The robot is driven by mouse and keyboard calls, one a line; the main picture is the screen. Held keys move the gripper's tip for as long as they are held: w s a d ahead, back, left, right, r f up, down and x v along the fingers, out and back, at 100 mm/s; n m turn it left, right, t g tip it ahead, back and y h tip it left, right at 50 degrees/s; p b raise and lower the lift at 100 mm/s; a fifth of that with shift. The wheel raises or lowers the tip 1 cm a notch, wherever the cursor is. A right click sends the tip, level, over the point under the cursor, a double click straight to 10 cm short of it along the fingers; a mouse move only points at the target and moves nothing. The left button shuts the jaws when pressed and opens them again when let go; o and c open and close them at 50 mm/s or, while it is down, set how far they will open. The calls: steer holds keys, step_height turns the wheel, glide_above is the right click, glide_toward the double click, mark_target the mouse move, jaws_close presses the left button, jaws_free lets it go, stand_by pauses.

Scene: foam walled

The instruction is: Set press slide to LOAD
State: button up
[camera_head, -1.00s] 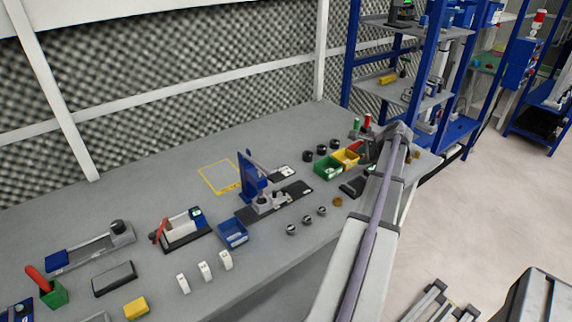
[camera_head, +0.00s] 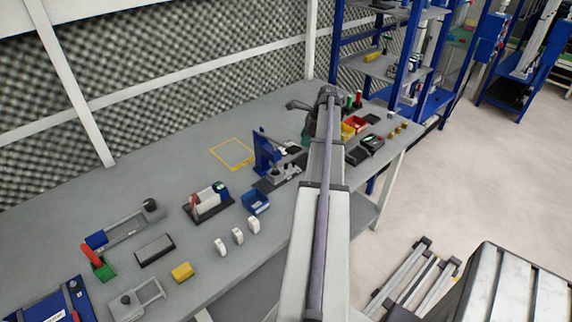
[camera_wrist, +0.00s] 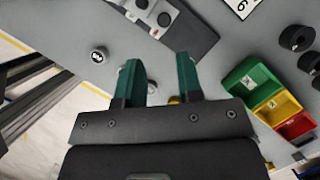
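The blue press (camera_head: 266,150) stands on the bench, with its dark base plate and grey slide parts (camera_head: 284,172) at its foot. I cannot read a LOAD mark. My gripper (camera_wrist: 155,72) has two green fingers spread apart, pointing toward the plate but apart from it. A small round metal part shows between the fingers, below them on the bench. In the head view my arm hides part of the bench right of the press.
Green, yellow and red bins (camera_wrist: 268,100) and black rings (camera_wrist: 298,38) lie right of my gripper. A round metal part (camera_wrist: 98,54) lies to its left. A yellow outline (camera_head: 232,153) marks bare bench behind.

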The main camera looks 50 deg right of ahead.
mark_target(295, 161)
steer(key=b+x, duration=0.6)
steer(key=x, duration=0.1)
steer(key=d+b+x, duration=0.1)
steer(key=b+x, duration=0.2)
steer(key=b, duration=0.1)
steer(key=shift+s+f, duration=0.1)
steer(key=shift+f, duration=0.35)
steer(key=shift+a+f, duration=0.15)
jaws_close()
